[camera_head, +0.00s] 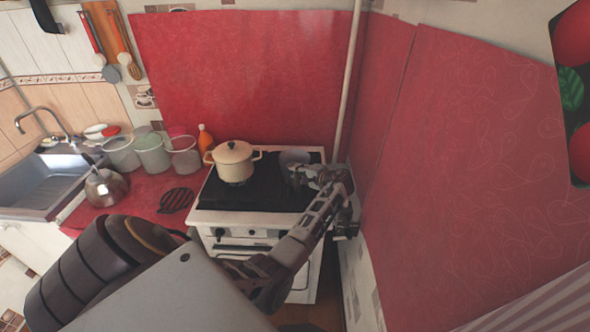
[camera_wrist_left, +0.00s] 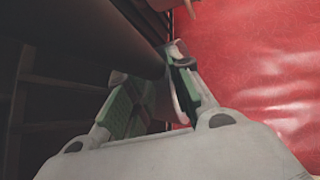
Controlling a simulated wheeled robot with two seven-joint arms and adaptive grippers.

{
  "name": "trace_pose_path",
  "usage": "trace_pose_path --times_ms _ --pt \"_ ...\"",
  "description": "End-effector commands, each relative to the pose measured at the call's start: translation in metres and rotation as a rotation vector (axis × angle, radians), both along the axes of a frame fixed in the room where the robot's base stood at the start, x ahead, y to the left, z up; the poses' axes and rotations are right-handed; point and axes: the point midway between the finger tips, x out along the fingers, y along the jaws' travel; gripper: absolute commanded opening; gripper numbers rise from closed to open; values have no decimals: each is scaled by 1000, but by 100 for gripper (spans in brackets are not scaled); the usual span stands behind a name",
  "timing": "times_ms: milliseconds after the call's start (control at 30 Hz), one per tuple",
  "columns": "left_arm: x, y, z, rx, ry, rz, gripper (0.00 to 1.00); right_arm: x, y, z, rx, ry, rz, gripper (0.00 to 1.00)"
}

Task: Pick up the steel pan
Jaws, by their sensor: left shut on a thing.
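The grey steel pan (camera_head: 294,157) is at the back right of the stove in the head view, partly hidden behind my left gripper. My left gripper (camera_head: 313,176) reaches in over the right side of the stove and is shut on the pan at its near right side. In the left wrist view, the green-padded fingers of the gripper (camera_wrist_left: 155,98) are close around a thin part; the large dark shape beyond them is hard to make out. I cannot tell whether the pan touches the stove. My right gripper is not in view.
A cream lidded pot (camera_head: 233,163) stands left of the pan on the stove (camera_head: 250,194). A kettle (camera_head: 105,188), several canisters and an orange bottle (camera_head: 205,138) are further left. A pale pipe (camera_head: 346,85) and red wall panels stand close behind and right of the gripper.

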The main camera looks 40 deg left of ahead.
Motion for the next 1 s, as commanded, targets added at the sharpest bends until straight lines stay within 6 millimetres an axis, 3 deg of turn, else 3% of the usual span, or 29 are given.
trace_pose_path --times_ms 1000 --pt "2 1 17 6 -8 0 0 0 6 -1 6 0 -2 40"
